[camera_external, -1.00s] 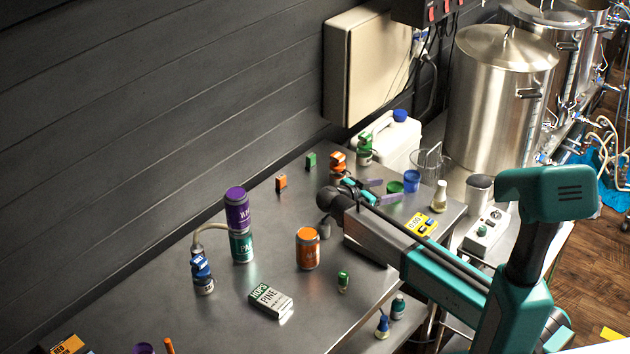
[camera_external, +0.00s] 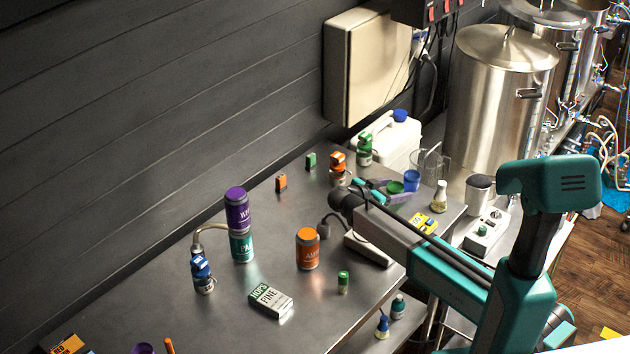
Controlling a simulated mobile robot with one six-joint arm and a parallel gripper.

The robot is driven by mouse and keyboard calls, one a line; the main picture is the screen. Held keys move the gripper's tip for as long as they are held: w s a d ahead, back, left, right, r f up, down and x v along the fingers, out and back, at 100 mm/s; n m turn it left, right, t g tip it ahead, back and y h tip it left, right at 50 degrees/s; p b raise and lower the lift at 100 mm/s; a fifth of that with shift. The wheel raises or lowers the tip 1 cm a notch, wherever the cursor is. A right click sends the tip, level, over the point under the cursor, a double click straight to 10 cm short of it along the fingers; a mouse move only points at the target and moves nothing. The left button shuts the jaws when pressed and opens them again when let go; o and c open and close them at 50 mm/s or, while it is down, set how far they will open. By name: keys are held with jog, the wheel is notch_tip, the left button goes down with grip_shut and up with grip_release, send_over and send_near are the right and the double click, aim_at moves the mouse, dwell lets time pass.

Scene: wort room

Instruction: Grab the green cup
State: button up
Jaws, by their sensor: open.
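The small green cup (camera_external: 396,187) stands on the metal table in front of the blue cup. My gripper (camera_external: 389,190) is low over the table with its two purple fingers apart, one on each side of the green cup. The cup's near side lies between the fingertips or just at them; I cannot tell how deep it sits or whether a finger touches it. The jaws are open and hold nothing.
A blue cup (camera_external: 411,181) stands close behind the green cup. A flask (camera_external: 439,197) is to the right. An orange can (camera_external: 307,249) is nearer on the table.

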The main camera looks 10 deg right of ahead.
jog(key=shift+w+d+f, duration=0.1)
jog(key=shift+w+d, duration=0.05)
jog(key=shift+d, duration=0.05)
dwell(0.4)
jog(key=c, duration=1.1)
jog(key=shift+r+b, duration=1.4)
jog(key=shift+r, duration=3.65)
